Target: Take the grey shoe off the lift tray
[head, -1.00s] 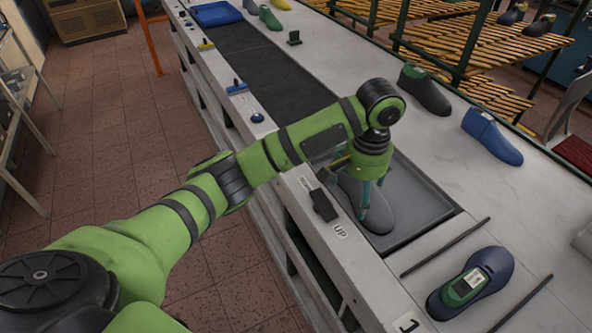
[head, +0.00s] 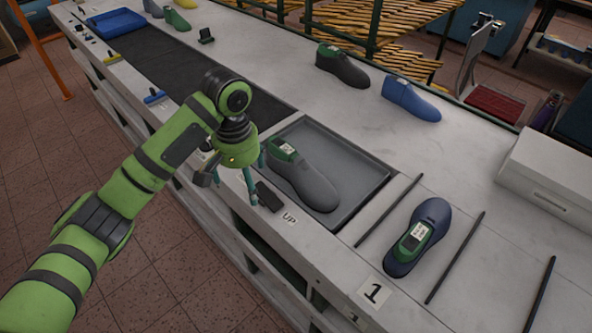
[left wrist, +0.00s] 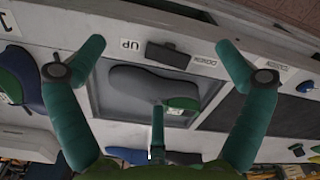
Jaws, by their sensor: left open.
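The grey shoe (head: 305,177), with a green top and white label, lies on the dark grey lift tray (head: 346,172). In the left wrist view the grey shoe (left wrist: 150,82) lies in the lift tray (left wrist: 103,107) beyond the fingers. My left gripper (head: 252,186) is open and empty, over the near edge of the bench, left of the shoe and apart from it. Its fingers (left wrist: 158,65) are spread wide in the left wrist view. My right gripper is not in view.
A navy shoe (head: 433,222) lies between black rods (head: 388,211) right of the tray. A black shoe (head: 345,70) and a blue shoe (head: 410,101) stand behind. A black switch block (head: 269,196) marked UP is at the tray's near side. A white box (head: 550,175) stands at right.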

